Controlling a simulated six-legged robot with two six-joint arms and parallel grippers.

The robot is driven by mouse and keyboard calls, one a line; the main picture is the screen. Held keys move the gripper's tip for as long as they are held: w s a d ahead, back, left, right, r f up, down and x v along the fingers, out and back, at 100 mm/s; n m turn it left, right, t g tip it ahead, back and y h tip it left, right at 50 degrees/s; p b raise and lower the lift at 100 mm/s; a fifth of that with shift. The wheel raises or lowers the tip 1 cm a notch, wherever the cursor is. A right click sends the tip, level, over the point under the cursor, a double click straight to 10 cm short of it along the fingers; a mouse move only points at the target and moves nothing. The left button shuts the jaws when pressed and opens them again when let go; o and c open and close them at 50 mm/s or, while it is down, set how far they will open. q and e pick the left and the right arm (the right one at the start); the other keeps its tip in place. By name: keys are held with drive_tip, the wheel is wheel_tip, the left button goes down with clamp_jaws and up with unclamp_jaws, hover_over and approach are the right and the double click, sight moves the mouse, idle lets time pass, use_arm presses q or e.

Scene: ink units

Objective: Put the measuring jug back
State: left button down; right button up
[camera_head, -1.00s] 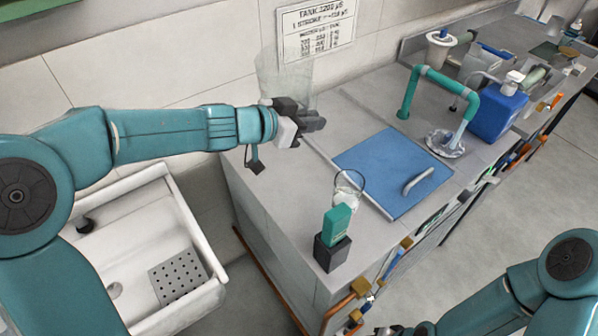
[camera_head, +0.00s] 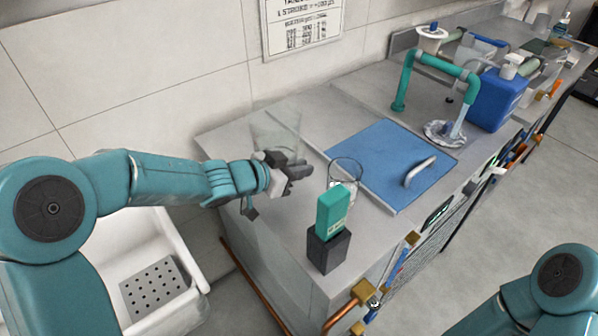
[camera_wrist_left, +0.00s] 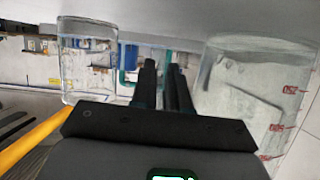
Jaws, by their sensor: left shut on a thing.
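The measuring jug (camera_head: 275,130) is clear and faint, upright above the back left part of the grey counter (camera_head: 240,145). In the left wrist view the jug (camera_wrist_left: 250,95) fills the right side, with red marks on its wall. My left gripper (camera_head: 298,168) is at the jug's near side, shut on it; its handle is hard to make out. In the left wrist view the two dark fingers (camera_wrist_left: 163,85) are close together beside the jug. I cannot tell whether the jug's base touches the counter. My right gripper is out of view; only its arm shows.
A green box in a dark holder (camera_head: 328,250) stands at the front edge. A white sink (camera_head: 180,240) is at lower left. The counter's left end is clear.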

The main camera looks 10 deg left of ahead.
use_arm(q)
drive_tip(key=shift+s+r, duration=0.1)
drive_tip(key=shift+r, duration=0.1)
drive_tip(key=shift+f, duration=0.1)
drive_tip(key=c, duration=1.5)
unclamp_jaws()
drive_tip(key=shift+f, duration=0.15)
drive_tip(key=shift+c, duration=0.2)
drive_tip(key=o, duration=0.4)
drive_tip(key=shift+r, duration=0.3)
drive_tip(key=p+v, duration=0.3)
drive_tip(key=v, duration=0.8)
drive_tip(key=shift+s+a, duration=0.25)
drive_tip(key=shift+s, duration=0.1)
